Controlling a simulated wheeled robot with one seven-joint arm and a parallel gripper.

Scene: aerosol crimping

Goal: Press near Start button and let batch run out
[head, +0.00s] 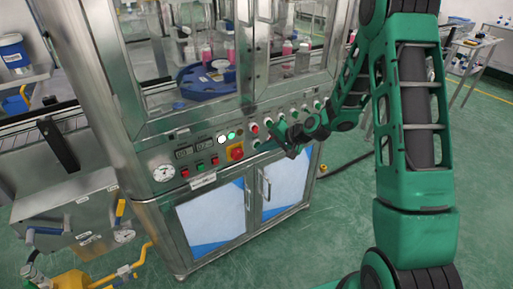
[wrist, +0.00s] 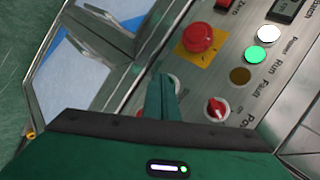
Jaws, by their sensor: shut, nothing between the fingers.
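The steel machine's control panel (head: 207,160) carries a row of lamps, buttons and knobs. My gripper (head: 288,150) is in front of the panel's right part, right of the red emergency stop (head: 236,153). In the wrist view my shut, empty fingers (wrist: 165,95) point at the panel below the emergency stop (wrist: 198,38). A round control (wrist: 174,81) is partly hidden behind them. A Start label is not readable in either view, and contact cannot be told. The white lamp (wrist: 268,35) and the green Run lamp (wrist: 256,54) are lit; the Fault lamp (wrist: 240,76) is dull amber.
A red-handled knob (wrist: 216,109) lies right of my fingers. Behind the machine's glass, a blue turntable (head: 205,80) and pink bottles (head: 206,52) show. A pressure gauge (head: 163,172) sits at the panel's left end. Cabinet doors (head: 212,215) are below. Green floor is open in front.

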